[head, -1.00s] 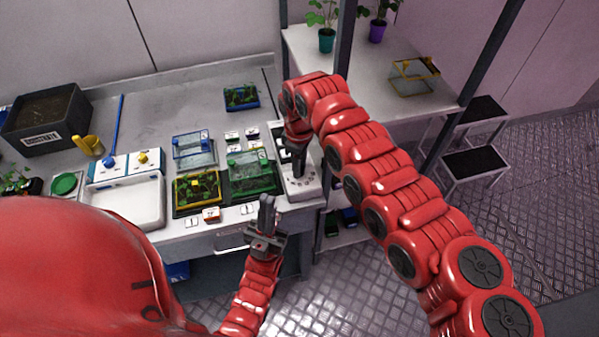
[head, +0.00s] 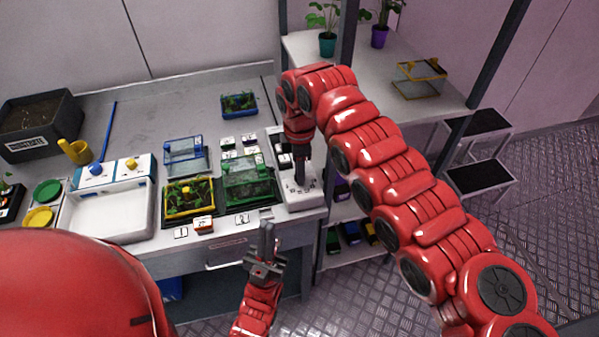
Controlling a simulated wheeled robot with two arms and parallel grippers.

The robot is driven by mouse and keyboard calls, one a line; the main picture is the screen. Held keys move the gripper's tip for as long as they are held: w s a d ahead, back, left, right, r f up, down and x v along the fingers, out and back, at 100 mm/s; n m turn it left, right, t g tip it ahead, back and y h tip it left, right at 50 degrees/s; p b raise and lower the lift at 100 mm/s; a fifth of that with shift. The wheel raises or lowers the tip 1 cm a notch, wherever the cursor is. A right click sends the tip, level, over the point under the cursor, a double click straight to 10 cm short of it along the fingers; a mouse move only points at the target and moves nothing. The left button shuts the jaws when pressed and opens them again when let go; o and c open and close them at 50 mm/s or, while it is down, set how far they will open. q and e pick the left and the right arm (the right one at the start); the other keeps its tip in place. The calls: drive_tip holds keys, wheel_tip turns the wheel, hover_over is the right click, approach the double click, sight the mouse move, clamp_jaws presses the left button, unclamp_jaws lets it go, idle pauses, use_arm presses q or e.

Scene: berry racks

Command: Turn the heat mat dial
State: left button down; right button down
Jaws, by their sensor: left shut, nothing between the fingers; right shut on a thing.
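The heat mat control (head: 311,196) is a white box with dark marks on its face, at the right end of the bench in the head view. My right gripper (head: 302,180) points straight down onto it and is shut on the dial, which the fingers mostly hide. I cannot tell which mark the dial points to. My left gripper (head: 267,235) is shut and empty at the bench's front edge, pointing up in the picture, apart from the control.
Beside the control, a green-framed clear box (head: 248,183) and a yellow-framed planted tray (head: 189,197) sit on a dark mat. A white basin (head: 107,215) stands further left. A shelf post (head: 349,60) rises behind my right arm.

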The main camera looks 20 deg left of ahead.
idle(0.3)
drive_tip(key=c, duration=0.6)
unclamp_jaws()
wheel_tip(320, 180, up, 18)
drive_tip(key=p, duration=0.3)
drive_tip(key=shift+f+p, duration=0.25)
drive_tip(key=shift+p, duration=0.15)
